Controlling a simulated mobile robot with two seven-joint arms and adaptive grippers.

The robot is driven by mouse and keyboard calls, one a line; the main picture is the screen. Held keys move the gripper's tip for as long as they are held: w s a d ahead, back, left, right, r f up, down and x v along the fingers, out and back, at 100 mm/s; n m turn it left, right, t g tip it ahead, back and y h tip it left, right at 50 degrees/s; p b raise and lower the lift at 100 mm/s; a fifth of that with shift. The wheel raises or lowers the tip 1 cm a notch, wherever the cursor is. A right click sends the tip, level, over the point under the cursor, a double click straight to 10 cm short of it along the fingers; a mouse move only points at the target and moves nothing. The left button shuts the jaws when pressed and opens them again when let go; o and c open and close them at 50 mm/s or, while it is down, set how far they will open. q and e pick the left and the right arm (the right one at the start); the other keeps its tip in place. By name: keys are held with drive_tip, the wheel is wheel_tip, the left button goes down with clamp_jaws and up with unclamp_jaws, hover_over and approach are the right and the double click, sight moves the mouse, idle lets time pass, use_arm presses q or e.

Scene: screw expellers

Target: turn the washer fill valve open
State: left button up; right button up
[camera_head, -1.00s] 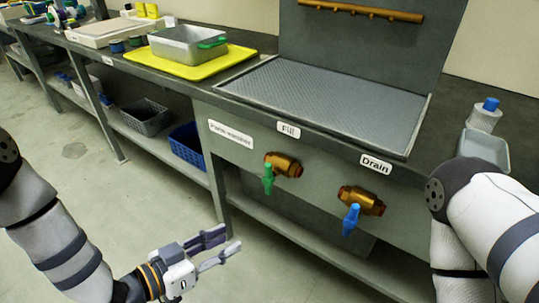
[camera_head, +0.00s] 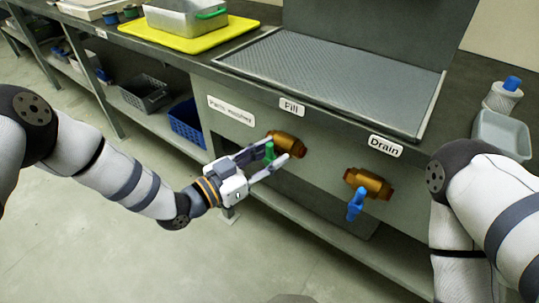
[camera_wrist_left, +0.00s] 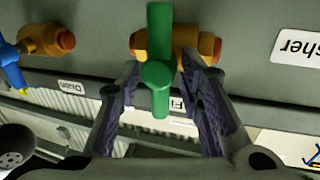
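The fill valve (camera_head: 289,144) is a brass fitting on the grey front panel, under the "Fill" label (camera_head: 291,107). Its green handle (camera_head: 269,152) hangs downward. My left gripper (camera_head: 276,150) is open, with one finger on each side of the green handle. In the left wrist view, which is upside down, the green handle (camera_wrist_left: 159,75) stands between the two fingers with a gap on both sides. My right arm shows at the right edge of the head view, but its gripper is out of view.
The drain valve (camera_head: 368,183) with a blue handle (camera_head: 355,204) is on the same panel to the right. A ribbed metal tray top (camera_head: 330,80) lies above. A blue basket (camera_head: 187,124) sits on the lower shelf at left. Floor in front is clear.

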use_arm(q)
clamp_jaws()
